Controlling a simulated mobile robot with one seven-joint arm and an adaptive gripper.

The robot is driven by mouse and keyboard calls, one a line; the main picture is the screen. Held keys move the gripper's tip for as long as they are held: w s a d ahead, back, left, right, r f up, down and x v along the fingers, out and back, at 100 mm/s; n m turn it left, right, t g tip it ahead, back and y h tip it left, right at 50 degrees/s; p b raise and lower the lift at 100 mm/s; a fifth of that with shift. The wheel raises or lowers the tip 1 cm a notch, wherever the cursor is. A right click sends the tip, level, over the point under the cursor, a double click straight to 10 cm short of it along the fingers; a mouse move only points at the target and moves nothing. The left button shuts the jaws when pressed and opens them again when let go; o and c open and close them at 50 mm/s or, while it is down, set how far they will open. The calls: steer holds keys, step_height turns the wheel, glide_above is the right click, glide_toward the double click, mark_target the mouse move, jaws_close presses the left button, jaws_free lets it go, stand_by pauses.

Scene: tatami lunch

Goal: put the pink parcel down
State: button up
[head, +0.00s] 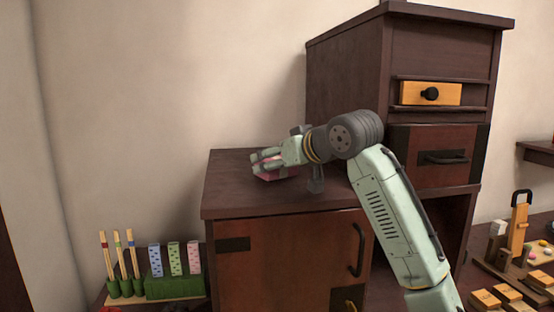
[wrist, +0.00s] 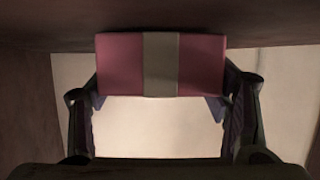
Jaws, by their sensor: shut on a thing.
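The pink parcel (head: 272,174) is at my gripper's fingers, low over the left part of the dark wooden cabinet top (head: 232,194) in the head view. In the wrist view the parcel (wrist: 118,64) is pink with a pale grey band round its middle, and it spans between the two fingers. My gripper (head: 266,163) is shut on it; in the wrist view the gripper (wrist: 160,98) has one finger at each end of the parcel. The parcel looks at or just above the wood; I cannot tell whether it touches. The fingers hide part of it in the head view.
A taller cabinet (head: 345,85) with an orange drawer (head: 430,93) rises at the right. A rack with patterned cards (head: 173,258) and sticks stands lower left. Wooden blocks (head: 487,299) lie lower right. The cabinet top around the gripper is bare.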

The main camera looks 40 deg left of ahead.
steer(key=shift+f, duration=0.15)
steer(key=o, duration=1.2)
steer(key=shift+r, duration=0.2)
steer(key=b+v, duration=0.2)
steer(key=v, duration=1)
steer(key=shift+b, duration=0.3)
steer(key=shift+f, duration=0.1)
